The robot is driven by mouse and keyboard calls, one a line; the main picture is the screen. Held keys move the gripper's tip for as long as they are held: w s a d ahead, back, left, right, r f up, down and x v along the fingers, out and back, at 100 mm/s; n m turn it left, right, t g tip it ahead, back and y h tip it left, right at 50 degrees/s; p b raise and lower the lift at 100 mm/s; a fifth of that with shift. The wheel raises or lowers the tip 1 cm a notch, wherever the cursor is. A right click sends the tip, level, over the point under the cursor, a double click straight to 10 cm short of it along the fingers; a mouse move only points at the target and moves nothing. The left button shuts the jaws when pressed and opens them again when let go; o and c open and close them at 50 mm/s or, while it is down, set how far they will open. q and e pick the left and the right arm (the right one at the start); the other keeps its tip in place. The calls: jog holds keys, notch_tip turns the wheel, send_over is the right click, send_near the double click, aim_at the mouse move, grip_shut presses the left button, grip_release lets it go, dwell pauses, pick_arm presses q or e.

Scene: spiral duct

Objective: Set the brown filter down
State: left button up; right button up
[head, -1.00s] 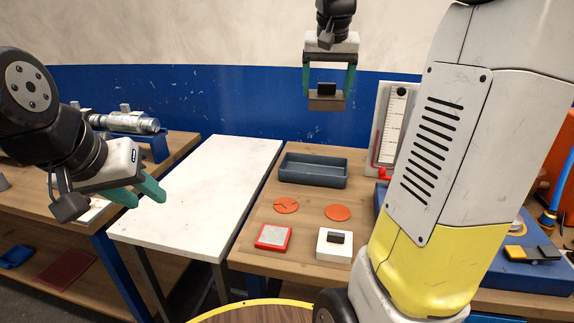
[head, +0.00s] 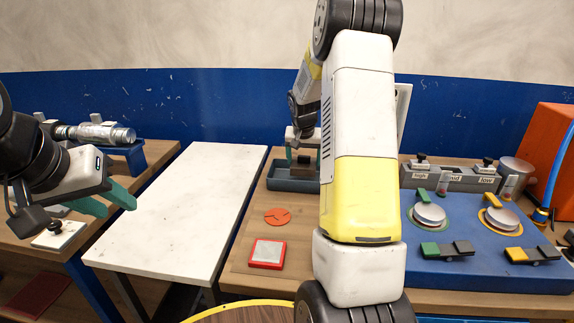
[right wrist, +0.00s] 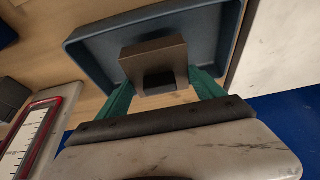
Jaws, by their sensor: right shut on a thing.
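My right gripper (head: 303,148) is shut on the brown filter (head: 302,170), a brown block with a dark grip tab. It holds the filter at the dark blue-grey tray (head: 287,186), at the back of the wooden bench. In the right wrist view the green fingers (right wrist: 160,92) grip the tab, and the filter (right wrist: 150,58) shows in front of the tray's inside (right wrist: 95,52). I cannot tell whether the filter touches the tray floor. My own right arm hides the tray's right part in the head view. My left gripper (head: 112,200) is open and empty, left of the white table.
An orange disc (head: 277,216) and a red-framed grey pad (head: 267,253) lie on the bench before the tray. The white table (head: 180,215) is bare. A blue panel with knobs (head: 480,240) stands at right. A gauge board (right wrist: 28,135) shows in the wrist view.

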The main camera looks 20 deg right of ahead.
aim_at(303, 164)
jog(key=shift+f, duration=1.9)
jog(key=shift+f, duration=0.15)
jog(key=o, duration=1.5)
jog(key=shift+c, duration=0.2)
